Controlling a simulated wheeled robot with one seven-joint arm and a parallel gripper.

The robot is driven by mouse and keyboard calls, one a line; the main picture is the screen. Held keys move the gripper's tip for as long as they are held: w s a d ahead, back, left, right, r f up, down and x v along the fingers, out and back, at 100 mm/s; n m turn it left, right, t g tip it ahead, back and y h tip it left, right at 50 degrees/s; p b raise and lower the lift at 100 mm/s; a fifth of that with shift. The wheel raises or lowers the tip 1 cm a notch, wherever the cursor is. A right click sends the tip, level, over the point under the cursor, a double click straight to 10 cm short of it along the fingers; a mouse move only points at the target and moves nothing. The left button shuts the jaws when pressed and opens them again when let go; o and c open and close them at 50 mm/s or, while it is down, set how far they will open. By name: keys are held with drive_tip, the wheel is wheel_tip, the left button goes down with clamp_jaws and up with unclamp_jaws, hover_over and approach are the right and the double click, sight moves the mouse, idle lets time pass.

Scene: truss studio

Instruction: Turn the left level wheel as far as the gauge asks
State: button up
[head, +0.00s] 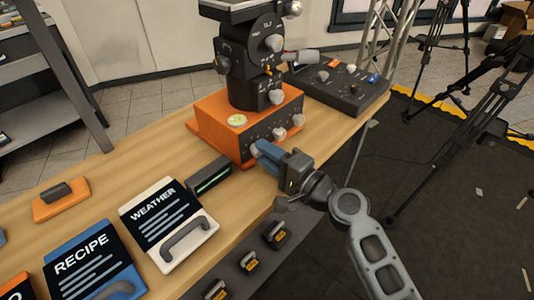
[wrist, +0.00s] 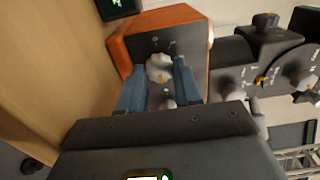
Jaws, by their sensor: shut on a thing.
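The orange base (head: 218,137) of the black camera head stands on the wooden table. Small grey level wheels sit on its front face; the middle wheel (head: 279,133) and right wheel (head: 298,120) show clear of my gripper. The round pale yellow-green gauge (head: 236,120) is on the base's top; its reading is too small to tell. My gripper (head: 258,148) is at the left end of the front face and hides the left wheel in the head view. In the wrist view, the blue fingers are shut on a grey wheel (wrist: 160,68), which I take as the left level wheel.
A dark box with a green strip (head: 208,176) lies left of my gripper. A black control panel (head: 340,88) stands behind at right. WEATHER (head: 167,220) and RECIPE (head: 92,262) boards lie on the near table. Tripods (head: 462,110) stand on the floor at right.

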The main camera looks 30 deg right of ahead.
drive_tip(key=shift+d+f, duration=0.1)
drive_tip(key=o, duration=1)
drive_tip(key=shift+o, duration=0.2)
drive_tip(key=b+v, duration=0.1)
drive_tip(key=v, duration=0.6)
drive_tip(key=shift+s, duration=0.35)
drive_tip(key=shift+s+d, duration=0.1)
